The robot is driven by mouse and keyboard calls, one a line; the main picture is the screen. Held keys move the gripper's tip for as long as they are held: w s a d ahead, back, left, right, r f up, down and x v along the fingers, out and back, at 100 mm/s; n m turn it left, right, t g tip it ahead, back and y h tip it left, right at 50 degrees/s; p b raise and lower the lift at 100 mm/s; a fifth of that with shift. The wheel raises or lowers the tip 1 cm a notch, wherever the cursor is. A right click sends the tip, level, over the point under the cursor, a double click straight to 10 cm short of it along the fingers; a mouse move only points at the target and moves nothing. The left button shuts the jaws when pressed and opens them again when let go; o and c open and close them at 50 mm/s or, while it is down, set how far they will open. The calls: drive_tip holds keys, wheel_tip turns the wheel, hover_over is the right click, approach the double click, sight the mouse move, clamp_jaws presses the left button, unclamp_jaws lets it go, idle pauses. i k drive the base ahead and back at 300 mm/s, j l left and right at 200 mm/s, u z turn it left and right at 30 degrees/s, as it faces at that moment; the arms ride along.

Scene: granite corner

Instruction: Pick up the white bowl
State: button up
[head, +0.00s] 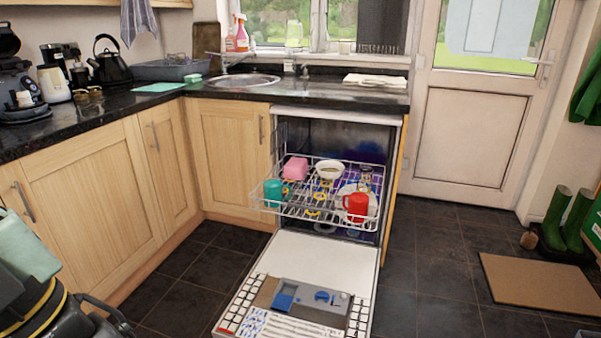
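The white bowl (331,171) sits in the pulled-out wire rack (300,212) of the open dishwasher, toward the back middle of the rack. A pink block-shaped item (295,168) is to its left, apart from it. A red mug (356,206) and a teal mug (274,190) are nearer the front, with a pale plate (372,200) around the red mug. What lies in the bowl is too small to tell. My gripper is not in view.
The dishwasher door (310,262) is folded down in front, with a blue and grey panel on it. A black and yellow machine (35,312) stands at the lower left. A doormat (540,284) and green boots (568,222) are at the right. Dark tiled floor (425,275) is clear between.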

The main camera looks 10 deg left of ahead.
sight(326, 170)
drive_tip(key=i+l+u, duration=0.15)
drive_tip(key=u, duration=0.2)
drive_tip(key=i+l+u, duration=0.15)
drive_tip(key=l+u, duration=0.15)
drive_tip(key=i+l+u, duration=0.1)
drive_tip(key=l+u, duration=0.25)
drive_tip(key=i+l+u, duration=0.15)
drive_tip(key=l, duration=0.2)
drive_tip(key=l+u, duration=0.1)
drive_tip(key=l, duration=0.25)
drive_tip(key=i+l+u, duration=0.15)
drive_tip(key=l, duration=0.85)
drive_tip(key=i+l+u, duration=0.15)
drive_tip(key=l, duration=0.5)
drive_tip(key=i+l, duration=0.1)
drive_tip(key=l, duration=0.7)
drive_tip(key=i+l, duration=0.15)
drive_tip(key=l, duration=0.2)
drive_tip(key=i+l, duration=0.35)
